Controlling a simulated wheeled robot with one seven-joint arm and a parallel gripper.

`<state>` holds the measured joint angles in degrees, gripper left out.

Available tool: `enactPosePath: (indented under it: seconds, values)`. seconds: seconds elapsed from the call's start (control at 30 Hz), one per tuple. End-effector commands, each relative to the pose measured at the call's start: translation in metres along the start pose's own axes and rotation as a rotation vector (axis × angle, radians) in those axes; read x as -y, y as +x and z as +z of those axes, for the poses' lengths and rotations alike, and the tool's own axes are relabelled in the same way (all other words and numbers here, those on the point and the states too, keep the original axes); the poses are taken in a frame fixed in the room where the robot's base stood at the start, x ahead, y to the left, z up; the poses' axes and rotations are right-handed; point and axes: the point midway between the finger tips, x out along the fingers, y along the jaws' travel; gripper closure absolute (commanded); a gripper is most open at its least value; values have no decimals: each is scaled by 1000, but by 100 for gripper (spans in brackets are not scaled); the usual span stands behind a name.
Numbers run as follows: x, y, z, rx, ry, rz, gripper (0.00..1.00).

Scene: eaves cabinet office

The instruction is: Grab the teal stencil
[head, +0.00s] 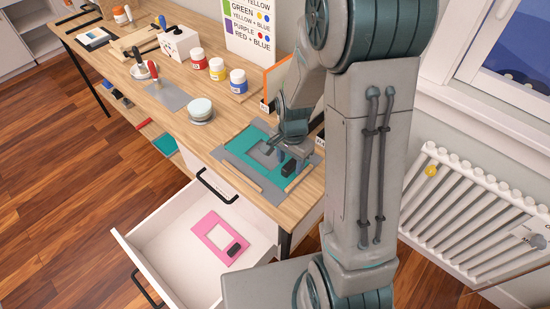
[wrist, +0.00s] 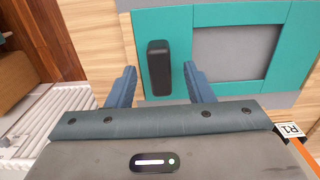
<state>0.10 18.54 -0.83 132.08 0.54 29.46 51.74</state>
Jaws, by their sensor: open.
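The teal stencil (head: 241,151) lies flat on a grey mat at the near right end of the wooden bench in the head view. It is a frame around a rectangular window, with an upright black handle (head: 288,168) on its near right side. In the wrist view the stencil (wrist: 235,15) fills the upper right, and its black handle (wrist: 159,68) stands between my two blue fingers. My gripper (wrist: 160,80) is open, with a gap between each finger and the handle. In the head view my gripper (head: 290,158) is over the stencil's right part, and my arm hides some of that end.
A white drawer (head: 170,225) is pulled out below the bench, with a pink stencil (head: 213,236) inside. A round tin (head: 200,109) and paint jars (head: 238,81) stand farther left and back. An orange-edged panel (head: 272,79) stands behind my gripper. A radiator (head: 470,210) is at right.

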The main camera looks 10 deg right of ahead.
Motion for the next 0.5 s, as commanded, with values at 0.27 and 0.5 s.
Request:
enactPosePath:
  seconds: [0.27, 0.5]
  values:
    - [0, 18, 0, -1, 0, -1, 53]
    - [0, 18, 0, -1, 0, -1, 72]
